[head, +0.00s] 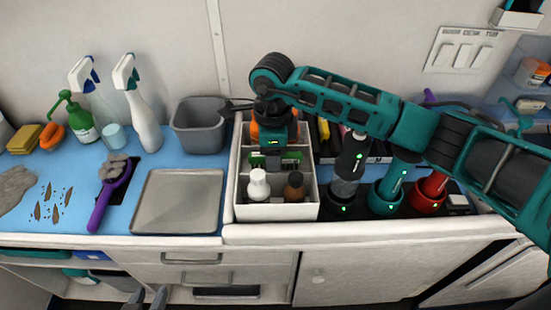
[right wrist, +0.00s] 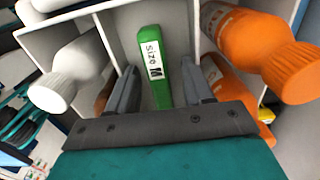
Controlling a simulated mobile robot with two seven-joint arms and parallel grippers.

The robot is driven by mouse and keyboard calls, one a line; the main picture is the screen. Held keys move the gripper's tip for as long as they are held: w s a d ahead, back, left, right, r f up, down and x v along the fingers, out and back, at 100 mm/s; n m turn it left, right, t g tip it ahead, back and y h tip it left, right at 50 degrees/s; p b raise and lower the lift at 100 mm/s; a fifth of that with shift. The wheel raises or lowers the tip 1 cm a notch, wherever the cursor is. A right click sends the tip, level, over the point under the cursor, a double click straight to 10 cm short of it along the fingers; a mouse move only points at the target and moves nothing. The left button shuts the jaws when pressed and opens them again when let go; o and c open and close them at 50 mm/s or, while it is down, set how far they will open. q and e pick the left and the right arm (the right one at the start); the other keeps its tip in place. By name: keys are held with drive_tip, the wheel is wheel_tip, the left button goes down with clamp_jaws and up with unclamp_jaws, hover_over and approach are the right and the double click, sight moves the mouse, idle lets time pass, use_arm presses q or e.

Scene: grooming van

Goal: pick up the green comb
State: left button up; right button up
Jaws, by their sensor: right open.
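The green comb (right wrist: 152,60) stands in a compartment of the white caddy (head: 277,212), with a white "Size M" label facing the right wrist camera. Its lower part is hidden. In the head view a little of the green comb (head: 257,160) shows beside my right gripper (head: 277,165). My right gripper is open and points down into the caddy. In the right wrist view its fingers (right wrist: 160,88) are on either side of the comb, with visible gaps. My left gripper (head: 146,300) is open and empty at the bottom edge, in front of the counter.
A white bottle (head: 258,185) and a brown bottle (head: 294,187) stand in the caddy's front compartments. An orange bottle (right wrist: 262,50) is close to my right gripper. Clippers stand right of the caddy. A grey tray (head: 178,201) and grey bin (head: 200,126) are to its left.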

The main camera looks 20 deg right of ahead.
drive_tip(key=shift+c, duration=0.3)
clamp_jaws()
drive_tip(key=shift+r, duration=0.15)
wheel_tip(320, 180, up, 20)
idle(0.5)
drive_tip(key=shift+c, duration=2.4)
unclamp_jaws()
drive_tip(key=c, duration=0.4)
